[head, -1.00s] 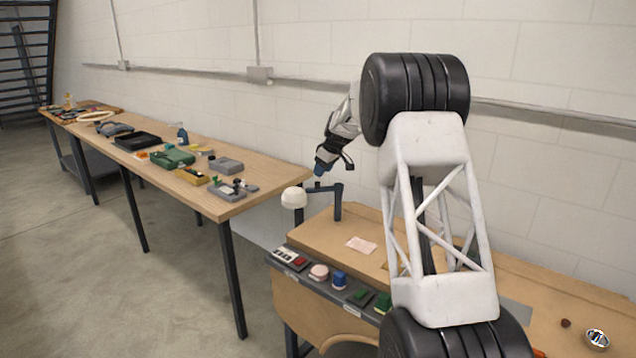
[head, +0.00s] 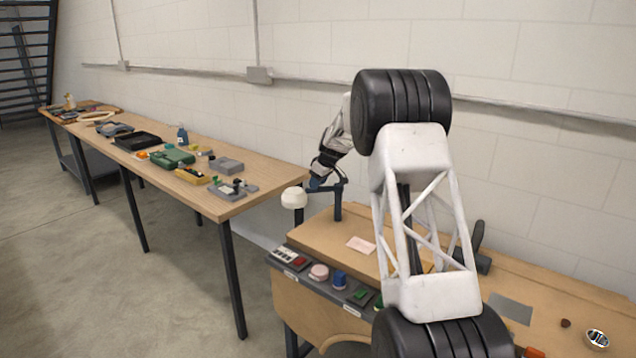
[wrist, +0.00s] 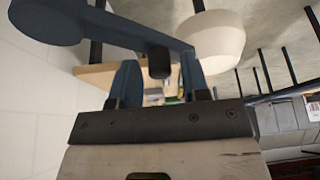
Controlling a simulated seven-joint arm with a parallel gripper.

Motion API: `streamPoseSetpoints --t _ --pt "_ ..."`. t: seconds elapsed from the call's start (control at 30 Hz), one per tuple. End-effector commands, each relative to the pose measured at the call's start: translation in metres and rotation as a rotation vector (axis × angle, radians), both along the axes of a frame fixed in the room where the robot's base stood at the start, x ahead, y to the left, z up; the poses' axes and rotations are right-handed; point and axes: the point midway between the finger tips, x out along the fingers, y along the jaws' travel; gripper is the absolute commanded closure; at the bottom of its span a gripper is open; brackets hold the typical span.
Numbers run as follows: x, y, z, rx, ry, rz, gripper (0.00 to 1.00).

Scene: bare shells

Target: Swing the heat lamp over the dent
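The heat lamp has a white rounded head (head: 294,198) on a dark swing arm (head: 326,188) that joins a post near the bench's far left corner. The head hangs off the bench's left end. My gripper (head: 315,183) is at the swing arm. In the wrist view the lamp head (wrist: 216,38) is at upper right and the blue-grey swing arm (wrist: 128,30) crosses the top. A dark peg (wrist: 158,62) under the arm lies between my gripper's (wrist: 158,72) fingers, with space on both sides. I cannot make out a dent.
A pink sheet (head: 361,245) lies on the near bench (head: 320,234). Its front rail (head: 310,272) carries several small coloured items. A grey sheet (head: 510,309) lies at right. A longer table (head: 262,189) with tools stands at left. The wall (head: 300,120) is close behind.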

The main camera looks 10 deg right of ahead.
Motion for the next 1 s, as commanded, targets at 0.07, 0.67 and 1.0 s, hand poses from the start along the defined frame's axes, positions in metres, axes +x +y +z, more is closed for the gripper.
streamPoseSetpoints --t 0.07,0.67,1.0 --pt "0.0 0.0 0.0 0.0 0.0 0.0 0.7" --pt "-0.002 0.0 0.001 0.0 0.0 0.018 1.0" --pt "-0.013 -0.003 0.001 0.0 -0.001 0.159 1.0"
